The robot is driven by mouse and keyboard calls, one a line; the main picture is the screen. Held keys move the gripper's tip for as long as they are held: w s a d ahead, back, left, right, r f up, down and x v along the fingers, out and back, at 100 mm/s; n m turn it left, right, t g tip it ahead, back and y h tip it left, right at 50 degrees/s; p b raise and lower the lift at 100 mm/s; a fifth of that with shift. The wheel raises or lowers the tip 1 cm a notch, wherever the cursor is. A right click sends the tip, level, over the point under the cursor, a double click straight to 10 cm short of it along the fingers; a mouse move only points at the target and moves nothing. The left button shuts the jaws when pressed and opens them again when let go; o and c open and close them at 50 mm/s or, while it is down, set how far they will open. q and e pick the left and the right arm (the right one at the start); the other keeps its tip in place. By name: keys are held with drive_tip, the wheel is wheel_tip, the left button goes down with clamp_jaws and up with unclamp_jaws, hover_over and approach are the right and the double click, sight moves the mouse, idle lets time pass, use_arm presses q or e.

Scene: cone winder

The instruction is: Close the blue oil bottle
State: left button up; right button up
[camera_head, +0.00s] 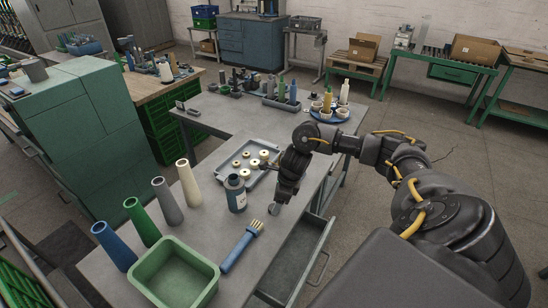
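The blue oil bottle (236,196) stands upright on the grey workbench, with a dark top and a blue and pale label. Whether its mouth is capped is too small to tell. My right gripper (277,206) points down over the bench, to the right of the bottle and apart from it. A small grey piece shows at its tip; I cannot tell if this is a fingertip or a held thing. My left gripper is not in view.
A blue-handled brush (238,250) lies in front of the bottle. A grey tray (262,180) with several round cream pieces is behind it. Several cones, including a green cone (142,222), and a green bin (147,284) stand left. An open drawer (325,236) juts out at front right.

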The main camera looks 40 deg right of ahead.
drive_tip(key=shift+x, duration=1.45)
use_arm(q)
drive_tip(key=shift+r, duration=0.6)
use_arm(e)
drive_tip(key=c, duration=1)
drive_tip(key=shift+c, duration=0.2)
drive_tip(key=shift+w+d+r, duration=0.1)
drive_tip(key=shift+r, duration=0.35)
wheel_tip(320, 180, up, 3)
drive_tip(key=shift+f+b, duration=0.2)
drive_tip(key=shift+b, duration=0.65)
use_arm(q)
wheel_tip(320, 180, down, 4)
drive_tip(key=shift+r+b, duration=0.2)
drive_tip(key=shift+b, duration=0.5)
use_arm(e)
drive_tip(key=s+a+r, duration=0.3)
drive_tip(key=s+r, duration=0.6)
drive_tip(key=s, duration=0.4)
drive_tip(key=shift+s+a+r, duration=0.25)
drive_tip(key=shift+s, duration=0.15)
